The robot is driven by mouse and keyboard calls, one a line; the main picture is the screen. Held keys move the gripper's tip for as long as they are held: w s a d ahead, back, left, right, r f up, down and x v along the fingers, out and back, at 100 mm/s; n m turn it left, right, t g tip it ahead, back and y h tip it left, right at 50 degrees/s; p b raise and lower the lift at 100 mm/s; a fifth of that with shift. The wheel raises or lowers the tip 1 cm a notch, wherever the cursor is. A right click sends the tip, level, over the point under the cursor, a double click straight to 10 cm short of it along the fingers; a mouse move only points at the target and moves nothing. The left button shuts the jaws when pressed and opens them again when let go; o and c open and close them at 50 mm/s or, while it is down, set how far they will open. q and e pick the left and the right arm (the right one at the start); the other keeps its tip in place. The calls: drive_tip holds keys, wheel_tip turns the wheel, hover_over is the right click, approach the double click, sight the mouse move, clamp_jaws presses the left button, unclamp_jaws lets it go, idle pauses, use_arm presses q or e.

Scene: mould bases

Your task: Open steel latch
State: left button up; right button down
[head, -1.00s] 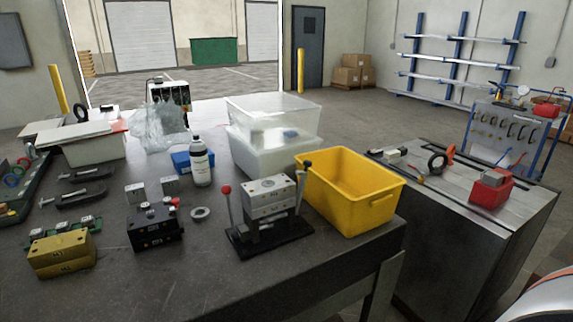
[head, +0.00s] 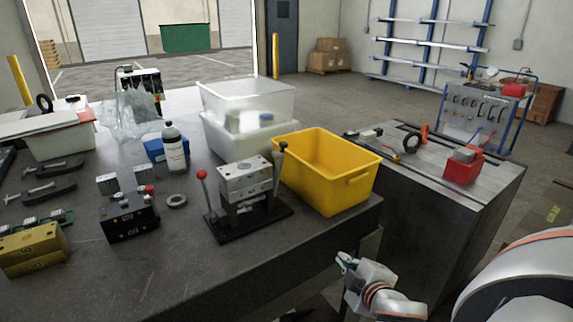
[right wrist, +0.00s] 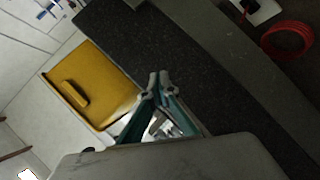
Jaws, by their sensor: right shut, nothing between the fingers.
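The steel mould block (head: 245,178) stands upright on a black base plate (head: 275,226) near the table's front edge in the head view. A red-knobbed lever (head: 204,190) stands at its left and a black-handled lever (head: 281,160) at its right. The latch itself is too small to make out. My right gripper (head: 342,258) is shut and empty, off the table's front edge, to the right of and apart from the steel mould. Its fingertips (right wrist: 157,82) meet in the right wrist view; the small metallic shape between the fingers is unclear. My left gripper is out of view.
A yellow bin (head: 357,190) stands close behind and right of the steel mould. A black mould (head: 128,222), a metal ring (head: 177,201) and a brass mould (head: 33,250) lie to the left. A cabinet (head: 450,210) stands right of the table.

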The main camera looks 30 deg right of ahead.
drive_tip(key=w+a+r+n+t+y, duration=0.1)
drive_tip(key=w+r+n+t+y, duration=0.2)
drive_tip(key=r, duration=0.5)
drive_tip(key=w+a+r+n+t+y, duration=0.1)
drive_tip(key=w+a+r+n+y, duration=0.2)
drive_tip(key=r, duration=0.5)
drive_tip(key=w+r+n+t+y, duration=0.25)
drive_tip(key=w+r, duration=0.25)
drive_tip(key=r, duration=0.3)
drive_tip(key=d+f+p+x, duration=0.1)
drive_tip(key=d+x, duration=0.1)
drive_tip(key=x, duration=0.9)
drive_tip(key=shift+w+d+f+m, duration=0.25)
drive_tip(key=shift+d+f+m, duration=0.1)
drive_tip(key=shift+d+f, duration=0.1)
